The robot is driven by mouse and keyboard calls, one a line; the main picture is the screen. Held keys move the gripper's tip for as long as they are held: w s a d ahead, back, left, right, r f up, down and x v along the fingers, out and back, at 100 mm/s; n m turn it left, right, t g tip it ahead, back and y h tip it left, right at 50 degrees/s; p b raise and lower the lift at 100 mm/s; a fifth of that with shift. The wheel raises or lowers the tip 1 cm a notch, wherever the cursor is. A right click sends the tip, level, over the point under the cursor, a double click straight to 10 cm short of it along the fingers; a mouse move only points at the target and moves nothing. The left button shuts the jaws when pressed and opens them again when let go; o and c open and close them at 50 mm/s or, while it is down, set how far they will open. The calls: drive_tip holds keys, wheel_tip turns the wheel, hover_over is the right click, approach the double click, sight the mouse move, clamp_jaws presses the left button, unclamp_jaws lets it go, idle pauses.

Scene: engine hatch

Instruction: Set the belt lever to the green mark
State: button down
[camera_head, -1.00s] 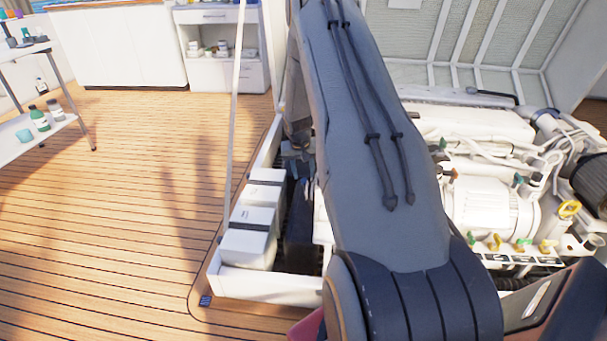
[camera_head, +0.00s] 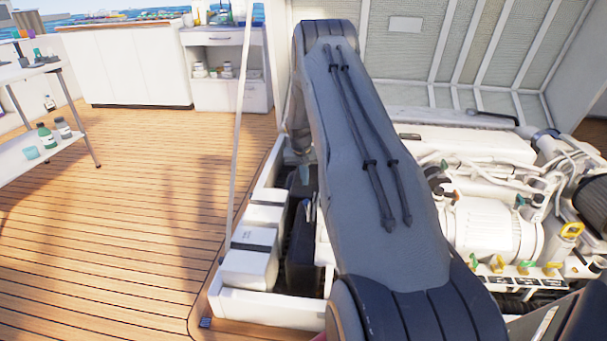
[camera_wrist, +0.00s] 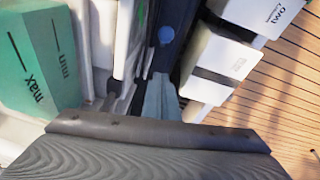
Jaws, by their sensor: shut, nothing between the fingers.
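My gripper (camera_wrist: 160,98) shows as pale blue-grey fingers beyond the dark ribbed part of my arm in the wrist view. It is shut and empty, pointing down into the narrow bay beside the engine. In the head view the gripper (camera_head: 302,178) is small and partly hidden by my arm. I cannot make out the belt lever or the green mark for certain. My arm covers part of the engine (camera_head: 490,215).
White boxes (camera_head: 250,262) stand along the bay's left side, one labelled "two" in the wrist view. A green tank (camera_wrist: 32,62) marked max and min is on the other side. The raised hatch lid (camera_head: 400,60) is behind. Open wooden deck (camera_head: 130,230) lies left.

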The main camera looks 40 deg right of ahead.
sight(305, 202)
drive_tip(key=shift+s+a+f+b, duration=0.1)
drive_tip(key=shift+s+a+f, duration=0.15)
drive_tip(key=shift+s+f, duration=0.3)
drive_tip(key=shift+s+a+f+b, duration=0.1)
drive_tip(key=shift+s+a+f, duration=0.2)
drive_tip(key=shift+f, duration=0.45)
drive_tip(key=shift+s+a+f+b, duration=0.1)
drive_tip(key=shift+s+a+f, duration=0.1)
drive_tip(key=shift+s+f, duration=0.35)
drive_tip(key=shift+f, duration=0.15)
drive_tip(key=shift+s+a+f+p, duration=0.2)
drive_tip(key=shift+s+a+p, duration=0.3)
drive_tip(key=shift+s+a, duration=0.05)
drive_tip(key=shift+s+a+f+p, duration=0.2)
drive_tip(key=shift+s+a+p, duration=0.25)
drive_tip(key=shift+s+a, duration=0.1)
drive_tip(key=shift+f, duration=0.1)
